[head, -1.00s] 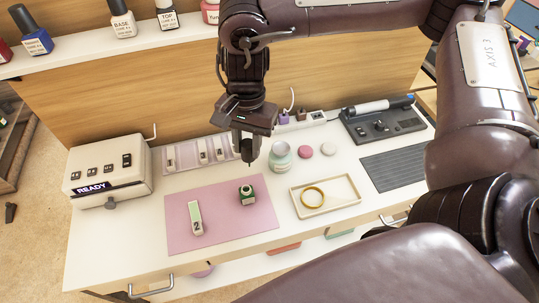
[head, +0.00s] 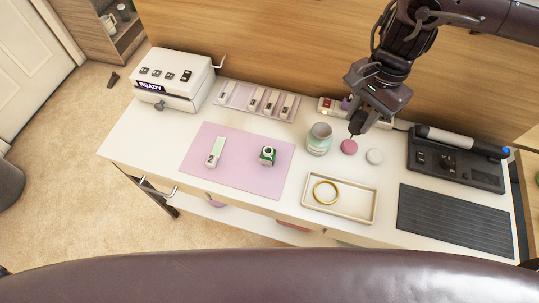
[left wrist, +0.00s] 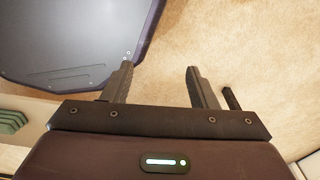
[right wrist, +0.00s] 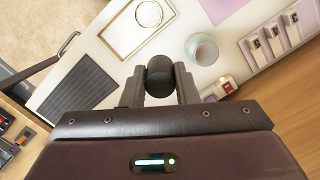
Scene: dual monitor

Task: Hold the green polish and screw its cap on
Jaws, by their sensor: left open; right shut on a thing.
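The green polish (head: 268,155), a small open-topped bottle, stands upright on the pink mat (head: 245,183). My right gripper (head: 357,125) is up over the back of the desk, right of the polish and near the pink disc. It is shut on a black rounded cap (right wrist: 159,76), held between its fingers in the right wrist view. The polish is not visible in that view. My left gripper (left wrist: 163,88) is open and empty in the left wrist view, above the carpet and away from the desk top. It is not in the head view.
A white tile marked 2 (head: 215,152) lies on the mat. A jar (head: 319,139), pink disc (head: 349,147), white disc (head: 375,156) and tray (head: 312,203) with a gold ring are to the right. A READY machine (head: 174,80) stands left.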

